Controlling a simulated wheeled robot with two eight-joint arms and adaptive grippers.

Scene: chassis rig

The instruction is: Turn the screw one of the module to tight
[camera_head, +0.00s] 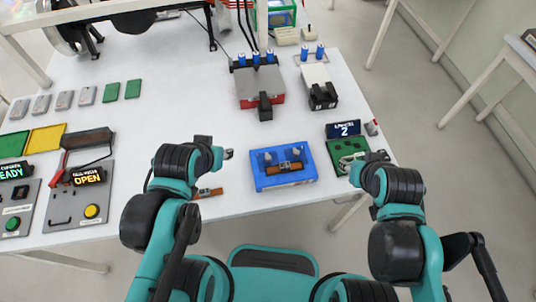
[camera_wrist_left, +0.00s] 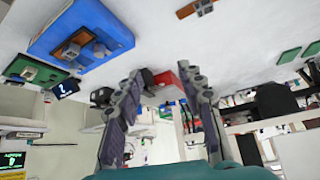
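A blue fixture (camera_head: 258,183) sits near the table's front edge. A brown-and-dark module (camera_head: 285,167) lies across it, with grey blocks behind; individual screws are too small to make out. The left wrist view shows the blue fixture (camera_wrist_left: 55,35) at upper left. My left gripper (camera_head: 228,154) is left of the fixture, apart from it. In the left wrist view its two fingers (camera_wrist_left: 163,88) stand apart with nothing held between them. My right gripper (camera_head: 372,157) is at the green board (camera_head: 338,147) right of the fixture; its fingers are too unclear to judge.
A small display (camera_head: 343,129) reading 2 stands behind the green board. Another brown piece (camera_head: 207,193) lies by my left arm at the front edge. Control boxes (camera_head: 82,200) stand at left. Grey-red (camera_head: 262,88) and white-black (camera_head: 319,85) devices stand at back. The table middle is clear.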

